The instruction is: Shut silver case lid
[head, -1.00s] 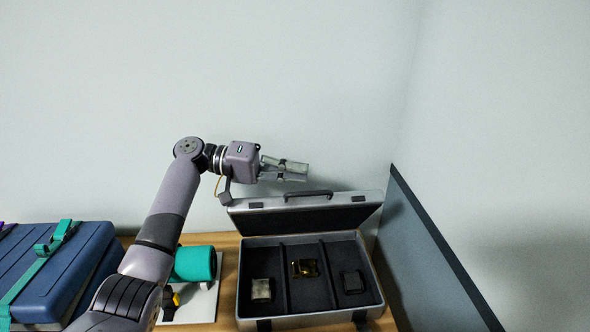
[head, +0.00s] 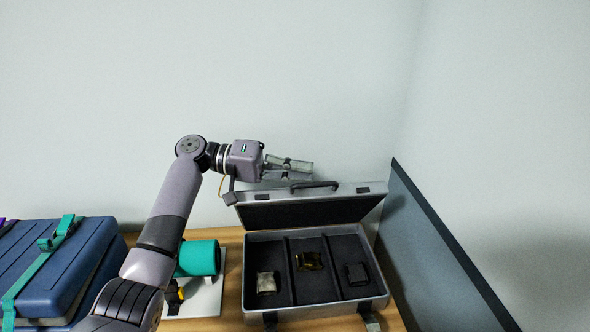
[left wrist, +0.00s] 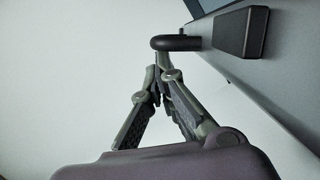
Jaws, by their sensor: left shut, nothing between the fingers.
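The silver case (head: 385,278) stands open on the wooden table. Its lid (head: 345,208) is raised at the back of the case, with a dark lining and a black handle (head: 315,185) on its top edge. My left gripper (head: 309,171) is shut and empty, just above and behind the lid's top edge by the handle. In the left wrist view its fingertips (left wrist: 157,78) meet just below the handle (left wrist: 176,42); I cannot tell whether they touch it. The lid's outer face (left wrist: 285,90) shows at the right there. My right gripper is not in view.
The case has three dark compartments holding a grey piece (head: 267,283), a gold buckle (head: 309,261) and a black piece (head: 356,273). A teal roll (head: 199,258) and a blue case (head: 60,270) stand left. A grey-blue panel (head: 425,245) borders the right side.

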